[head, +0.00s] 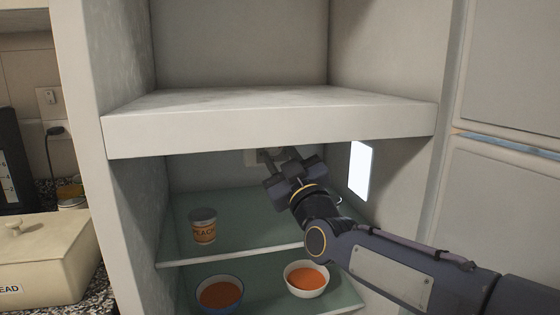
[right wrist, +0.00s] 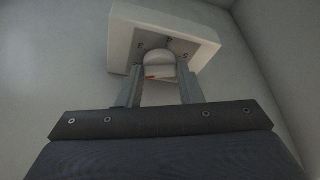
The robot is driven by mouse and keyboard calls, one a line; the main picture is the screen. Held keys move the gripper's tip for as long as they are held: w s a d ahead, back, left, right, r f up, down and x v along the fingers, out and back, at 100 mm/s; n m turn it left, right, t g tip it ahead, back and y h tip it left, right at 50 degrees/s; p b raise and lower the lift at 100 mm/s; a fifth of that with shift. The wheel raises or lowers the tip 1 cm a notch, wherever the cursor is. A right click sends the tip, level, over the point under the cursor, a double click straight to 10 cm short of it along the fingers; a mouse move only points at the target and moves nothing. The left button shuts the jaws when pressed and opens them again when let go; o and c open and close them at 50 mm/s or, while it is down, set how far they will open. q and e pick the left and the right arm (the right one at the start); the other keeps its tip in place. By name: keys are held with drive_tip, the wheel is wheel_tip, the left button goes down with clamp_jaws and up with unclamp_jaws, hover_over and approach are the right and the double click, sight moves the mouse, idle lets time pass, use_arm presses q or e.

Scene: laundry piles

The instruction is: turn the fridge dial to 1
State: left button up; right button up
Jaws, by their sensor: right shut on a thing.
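The fridge dial (right wrist: 160,60) is a small pale knob with a red mark, set in a white box-shaped housing (right wrist: 165,30) high on the back wall. In the head view the housing (head: 251,158) shows just under the thick freezer shelf, mostly behind my gripper. My right gripper (head: 277,154) reaches into the fridge, and its two fingers stand on either side of the dial, shut on it. My left gripper is not in view.
Below are two bowls of orange food (head: 220,293) (head: 306,279). A lit panel (head: 360,170) is on the right inner wall. The thick freezer shelf (head: 270,125) is close above my gripper.

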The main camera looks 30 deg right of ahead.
drive_tip(key=n+y+b, duration=0.1)
drive_tip(key=n, duration=0.1)
drive_tip(key=n+y, duration=0.1)
drive_tip(key=n, duration=0.1)
drive_tip(key=shift+d+g+b, duration=0.15)
drive_tip(key=shift+g+b, duration=0.15)
drive_tip(key=shift+b, duration=0.1)
drive_tip(key=shift+r+n+y, duration=0.15)
drive_tip(key=shift+n+y, duration=0.25)
drive_tip(key=shift+n, duration=0.5)
drive_tip(key=shift+r+n+g, duration=0.1)
drive_tip(key=shift+n+g, duration=0.3)
drive_tip(key=shift+n, duration=0.3)
drive_tip(key=shift+d, duration=0.1)
drive_tip(key=o, duration=1)
drive_tip(key=shift+s, duration=0.1)
drive_tip(key=shift+v, duration=3.9)
